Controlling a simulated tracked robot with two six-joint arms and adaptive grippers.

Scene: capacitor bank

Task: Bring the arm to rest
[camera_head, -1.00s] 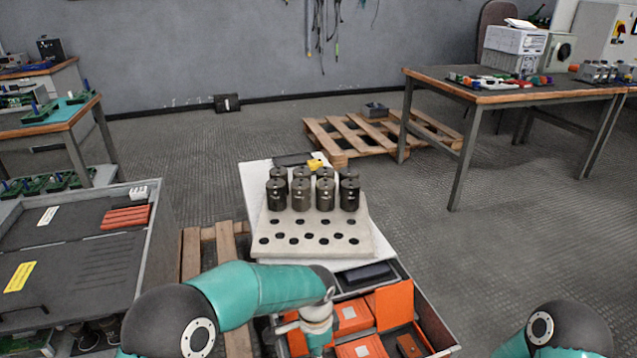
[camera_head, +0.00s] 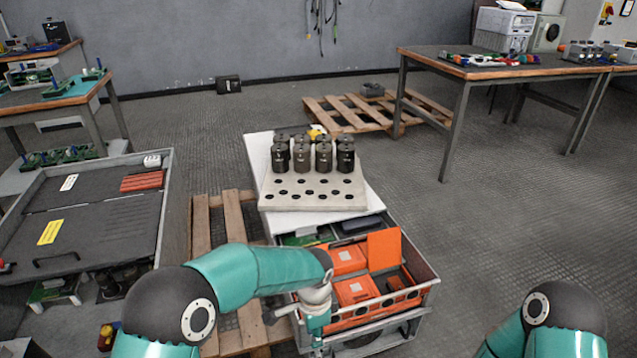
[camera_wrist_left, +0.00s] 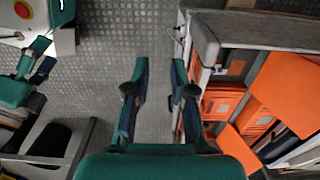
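My left arm is teal and dark grey and reaches in from the lower left of the head view. Its wrist end hangs down beside the left wall of the crate of orange boxes (camera_head: 432,290). The left gripper (camera_wrist_left: 159,95) is open in the left wrist view, with two separate fingers and only bare floor between them. It holds nothing. In the head view, the left fingertips are hidden or cut off at the bottom edge. Only the upper part of my right arm shows at the lower right; its gripper is out of frame.
Dark cylindrical capacitors (camera_head: 323,157) stand in the back rows of a holed block (camera_head: 315,200) behind the crate. A grey tray cart (camera_head: 165,205) stands left, wooden pallets (camera_head: 230,205) between. A workbench (camera_head: 460,70) stands far right. The floor at right is clear.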

